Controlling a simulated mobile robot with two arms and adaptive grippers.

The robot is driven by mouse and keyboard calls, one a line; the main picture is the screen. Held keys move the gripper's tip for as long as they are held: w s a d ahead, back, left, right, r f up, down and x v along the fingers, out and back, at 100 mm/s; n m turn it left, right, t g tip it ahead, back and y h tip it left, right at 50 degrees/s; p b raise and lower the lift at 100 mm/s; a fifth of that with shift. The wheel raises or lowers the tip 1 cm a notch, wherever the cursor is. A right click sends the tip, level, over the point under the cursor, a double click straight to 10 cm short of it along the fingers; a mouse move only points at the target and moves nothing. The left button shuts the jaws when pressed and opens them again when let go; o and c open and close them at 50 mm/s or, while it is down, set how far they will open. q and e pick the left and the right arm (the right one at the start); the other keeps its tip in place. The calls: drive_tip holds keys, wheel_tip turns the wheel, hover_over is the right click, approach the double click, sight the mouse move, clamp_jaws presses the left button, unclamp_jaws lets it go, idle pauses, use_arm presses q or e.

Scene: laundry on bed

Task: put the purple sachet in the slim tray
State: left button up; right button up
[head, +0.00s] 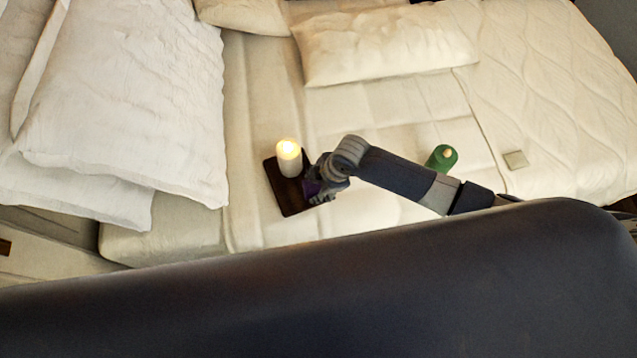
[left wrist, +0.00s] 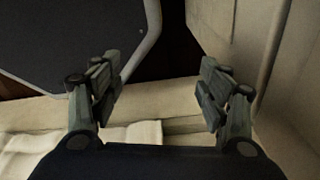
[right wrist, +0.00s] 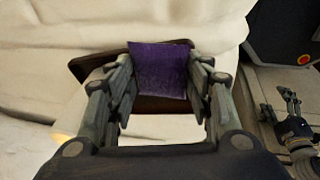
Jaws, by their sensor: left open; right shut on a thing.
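The slim tray (head: 288,207) is a dark brown rectangle lying on the bed in the head view; it also shows in the right wrist view (right wrist: 90,68). My right gripper (head: 316,187) is at the tray's right side. It is shut on the purple sachet (right wrist: 162,70), which sits between its fingers over the tray in the right wrist view. I cannot tell whether the sachet touches the tray. The fingers hide part of the sachet in the head view. My left gripper (left wrist: 158,80) is open and empty in the left wrist view, away from the tray.
A lit white candle (head: 289,160) stands at the tray's far end, close to my right gripper. A green cylinder (head: 441,158) and a small beige square (head: 516,160) lie farther right. Pillows (head: 130,100) fill the left. The bedding (head: 380,108) behind the tray is clear.

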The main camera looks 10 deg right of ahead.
drive_tip(key=shift+f, duration=0.1)
drive_tip(key=shift+f, duration=0.4)
drive_tip(key=shift+f+b, duration=0.1)
drive_tip(key=shift+b, duration=0.2)
drive_tip(key=shift+s, duration=0.1)
drive_tip(key=o, duration=0.6)
drive_tip(key=shift+c, duration=0.2)
drive_tip(key=shift+o, duration=1.4)
drive_tip(key=shift+f, duration=0.1)
